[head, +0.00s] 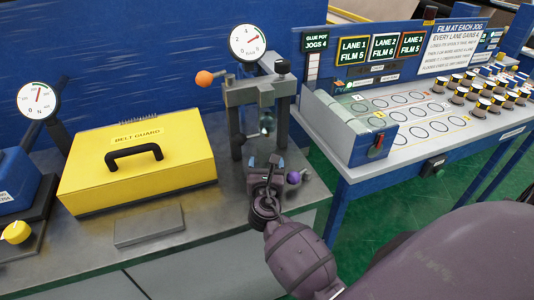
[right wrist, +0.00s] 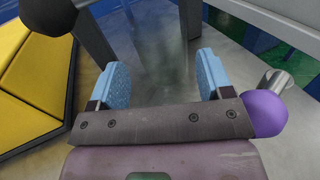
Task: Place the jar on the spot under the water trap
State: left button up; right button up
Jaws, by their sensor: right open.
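My right gripper (head: 267,164) is at the front of the grey upright frame (head: 257,92) on the metal bench. In the right wrist view, its two blue-padded fingers (right wrist: 161,70) are spread apart with bare, shiny metal between them. A small glassy, dark piece (head: 267,123), seemingly the water trap, hangs under the frame's crossbar, above and just beyond the gripper. I cannot make out a separate jar in either view. The spot under the trap is largely hidden by my gripper in the head view. My left gripper is not in view.
A yellow belt guard box (head: 139,168) with a black handle stands left of the frame. An orange knob (head: 205,79) and a purple knob (head: 293,177) stick out near the frame. A blue-sided table (head: 400,120) with several small capped pots stands at the right.

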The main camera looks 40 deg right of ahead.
jog(key=v, duration=0.5)
dwell(0.5)
